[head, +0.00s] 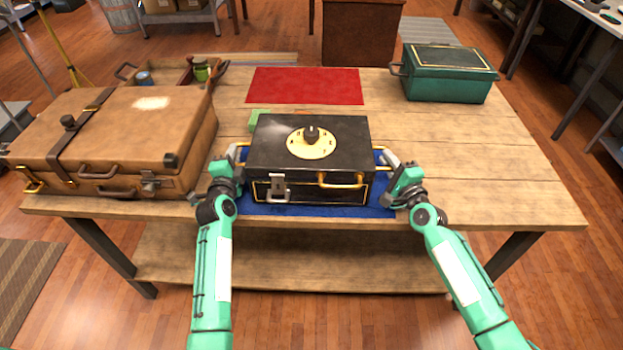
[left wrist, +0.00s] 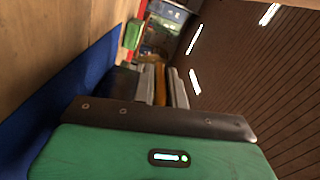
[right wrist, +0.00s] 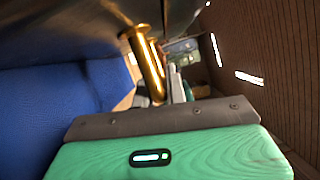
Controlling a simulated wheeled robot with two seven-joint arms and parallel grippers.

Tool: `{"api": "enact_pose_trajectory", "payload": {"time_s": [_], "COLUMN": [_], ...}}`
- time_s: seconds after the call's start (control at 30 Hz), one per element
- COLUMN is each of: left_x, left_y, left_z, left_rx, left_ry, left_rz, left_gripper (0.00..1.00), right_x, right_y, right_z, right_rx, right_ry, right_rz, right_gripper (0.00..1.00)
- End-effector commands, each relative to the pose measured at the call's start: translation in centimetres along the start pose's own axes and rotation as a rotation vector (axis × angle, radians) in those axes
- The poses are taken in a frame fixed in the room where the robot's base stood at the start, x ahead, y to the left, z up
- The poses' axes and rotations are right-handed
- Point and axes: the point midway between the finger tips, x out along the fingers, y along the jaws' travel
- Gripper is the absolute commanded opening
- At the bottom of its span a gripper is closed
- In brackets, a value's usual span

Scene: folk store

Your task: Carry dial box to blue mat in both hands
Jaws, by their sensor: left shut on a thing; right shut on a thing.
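The dial box (head: 265,160) is black with gold trim, a silver latch and a round cream dial on its lid. It sits over the blue mat (head: 290,211), level; I cannot tell whether it touches the mat. The mat shows along the front and sides, and also in the right wrist view (right wrist: 60,110). My left gripper (head: 238,160) is shut on the box's left side handle, a gold bar in the left wrist view (left wrist: 160,85). My right gripper (head: 387,163) is shut on the right side handle (right wrist: 148,65).
A brown suitcase (head: 110,140) lies close to my left gripper. A red mat (head: 305,86) lies behind the box. A green box (head: 448,80) stands at the back right. A small green block (head: 258,120) sits just behind the box. The right side of the table is clear.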

Motion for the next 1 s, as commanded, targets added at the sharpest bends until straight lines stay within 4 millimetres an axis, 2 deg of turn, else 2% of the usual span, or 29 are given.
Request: {"api": "enact_pose_trajectory", "payload": {"time_s": [0.03, 0.13, 0.43, 0.57, 0.67, 1.0], "left_x": [0.0, 0.0, -0.1, -0.8, -2.1, -8.3], "left_y": [0.2, 0.0, 0.1, 0.1, 0.2, 0.1], "left_z": [0.1, 0.0, 0.0, 0.0, 0.1, 0.1], "left_rx": [-0.002, -0.002, 0.000, 0.000, 0.002, 0.002], "left_ry": [-0.001, 0.000, 0.000, 0.000, 0.000, 0.000], "left_rz": [-0.001, -0.001, 0.000, 0.001, 0.001, 0.000], "left_gripper": [0.16, 0.35, 0.36, 0.36, 0.36, 0.36], "right_x": [0.0, 0.0, 0.0, 0.0, 0.0, 0.0], "right_y": [0.3, 0.1, 0.1, 0.1, 0.1, 0.1], "right_z": [-0.1, 0.0, 0.0, 0.0, 0.0, 0.0], "right_rx": [0.001, 0.001, 0.000, 0.000, 0.000, 0.000], "right_ry": [0.000, 0.000, 0.000, 0.000, 0.000, 0.000], "right_rz": [0.000, 0.000, 0.000, 0.000, 0.000, 0.000], "right_gripper": [0.15, 0.35, 0.35, 0.35, 0.35, 0.35]}}
